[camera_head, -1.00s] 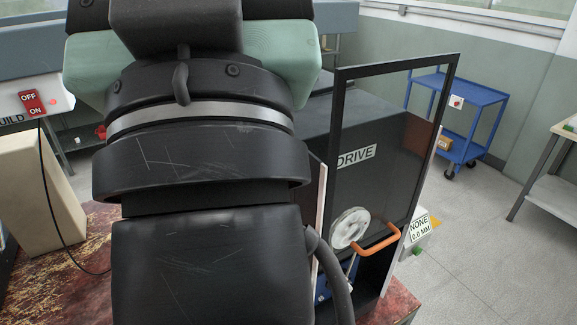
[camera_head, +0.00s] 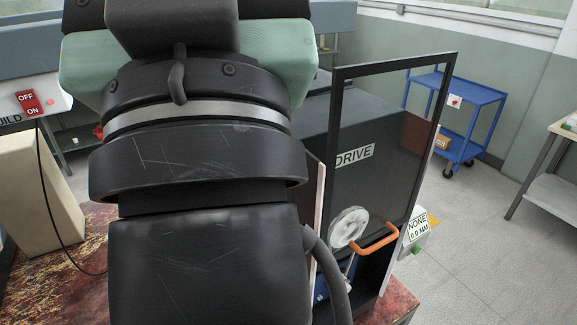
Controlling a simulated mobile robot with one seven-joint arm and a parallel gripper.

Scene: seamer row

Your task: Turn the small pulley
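A small pale grey pulley (camera_head: 348,227) shows in the head view, right of my arm, low inside the machine marked DRIVE (camera_head: 354,156). An orange handle (camera_head: 376,243) lies just right of the pulley and overlaps its lower edge in the picture. A black-framed clear panel (camera_head: 394,130) stands upright around this area; I cannot tell whether the pulley is behind it. My arm fills the left middle of the view. My gripper is not visible, so its place relative to the pulley cannot be seen.
A red OFF/ON switch (camera_head: 31,102) is at the far left, with a black cable (camera_head: 49,200) below it. A blue cart (camera_head: 466,115) and a bench (camera_head: 548,190) stand beyond clear floor (camera_head: 480,240).

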